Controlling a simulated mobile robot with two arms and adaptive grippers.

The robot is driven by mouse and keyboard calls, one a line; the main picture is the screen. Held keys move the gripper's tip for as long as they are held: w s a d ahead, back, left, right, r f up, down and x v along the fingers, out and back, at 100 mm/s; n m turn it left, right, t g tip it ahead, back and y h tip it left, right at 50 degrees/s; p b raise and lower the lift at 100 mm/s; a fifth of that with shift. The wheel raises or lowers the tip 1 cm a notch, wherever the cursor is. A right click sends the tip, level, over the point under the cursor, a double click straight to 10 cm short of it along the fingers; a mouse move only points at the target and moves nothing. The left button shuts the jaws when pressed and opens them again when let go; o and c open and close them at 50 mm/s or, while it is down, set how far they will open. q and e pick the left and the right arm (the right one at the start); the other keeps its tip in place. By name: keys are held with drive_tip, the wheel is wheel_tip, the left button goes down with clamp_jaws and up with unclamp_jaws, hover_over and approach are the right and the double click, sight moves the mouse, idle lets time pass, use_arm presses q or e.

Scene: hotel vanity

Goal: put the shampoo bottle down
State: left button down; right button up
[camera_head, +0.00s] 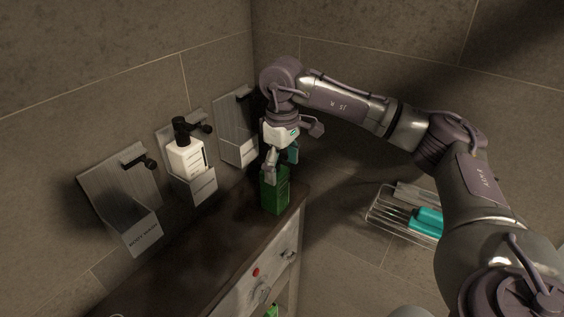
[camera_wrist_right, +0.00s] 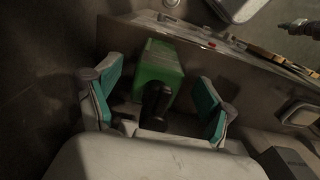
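A green bottle (camera_head: 275,194) stands upright on the dark vanity counter (camera_head: 215,250), close to its far right end. No label on it can be read. My right gripper (camera_head: 281,162) is over the bottle's top, pointing down. In the right wrist view, the green bottle (camera_wrist_right: 163,67) and its black cap or pump (camera_wrist_right: 155,103) sit between the teal finger pads of my right gripper (camera_wrist_right: 157,98). The fingers are spread wide, with a gap on each side of the bottle. My left gripper is not in view.
Three wall holders line the left wall: one marked body wash (camera_head: 130,205), a middle one holding a white pump bottle (camera_head: 186,152), and one at the right (camera_head: 236,128). A wire rack (camera_head: 380,213) with teal items hangs at right. Most of the counter is clear.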

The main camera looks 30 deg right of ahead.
sight(281, 154)
drive_tip(key=shift+r, duration=0.5)
wheel_tip(281, 154, up, 5)
drive_tip(key=shift+b, duration=0.7)
wheel_tip(281, 154, up, 5)
drive_tip(key=shift+a+r+p, duration=0.1)
drive_tip(key=shift+p, duration=0.2)
drive_tip(key=shift+r, duration=0.65)
